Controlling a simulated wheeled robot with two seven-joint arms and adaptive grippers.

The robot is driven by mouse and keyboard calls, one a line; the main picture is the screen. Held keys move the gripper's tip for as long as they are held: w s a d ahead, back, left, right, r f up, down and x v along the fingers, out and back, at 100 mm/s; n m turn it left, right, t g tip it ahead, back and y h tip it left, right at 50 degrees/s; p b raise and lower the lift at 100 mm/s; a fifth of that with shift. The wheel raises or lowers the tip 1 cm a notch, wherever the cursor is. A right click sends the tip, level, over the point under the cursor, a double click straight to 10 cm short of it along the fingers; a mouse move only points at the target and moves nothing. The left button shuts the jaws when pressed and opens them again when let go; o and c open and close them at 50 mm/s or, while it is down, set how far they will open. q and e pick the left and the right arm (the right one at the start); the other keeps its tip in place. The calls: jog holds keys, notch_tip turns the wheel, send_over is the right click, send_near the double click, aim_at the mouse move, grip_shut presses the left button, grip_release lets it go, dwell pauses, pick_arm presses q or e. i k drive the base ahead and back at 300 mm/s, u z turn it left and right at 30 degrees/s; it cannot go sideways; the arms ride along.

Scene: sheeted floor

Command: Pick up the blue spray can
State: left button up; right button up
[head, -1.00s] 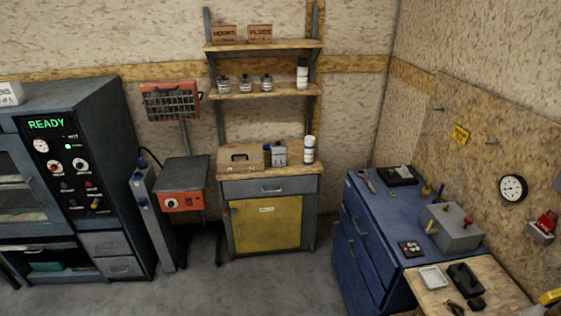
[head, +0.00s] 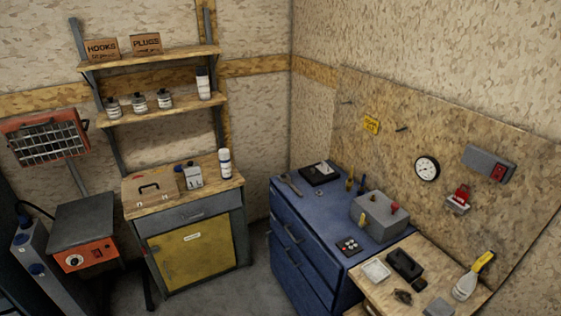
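A tall white spray can with blue bands (head: 224,162) stands upright at the right back of the wooden top of the yellow-doored cabinet (head: 172,197). A similar tall white can with a dark cap (head: 203,85) stands upright at the right end of the lower wall shelf (head: 150,109). Both are small in the view, so I cannot tell for sure which is the blue spray can. Neither of my grippers is in view.
A blue drawer cabinet (head: 325,225) stands to the right. A heater (head: 46,137) and a grey-topped stand (head: 82,222) are at left. Some floor (head: 215,290) is clear.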

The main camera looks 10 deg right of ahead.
aim_at(226, 166)
jog(key=z, duration=0.2)
jog(key=i, duration=1.35)
jog(key=u, duration=0.7)
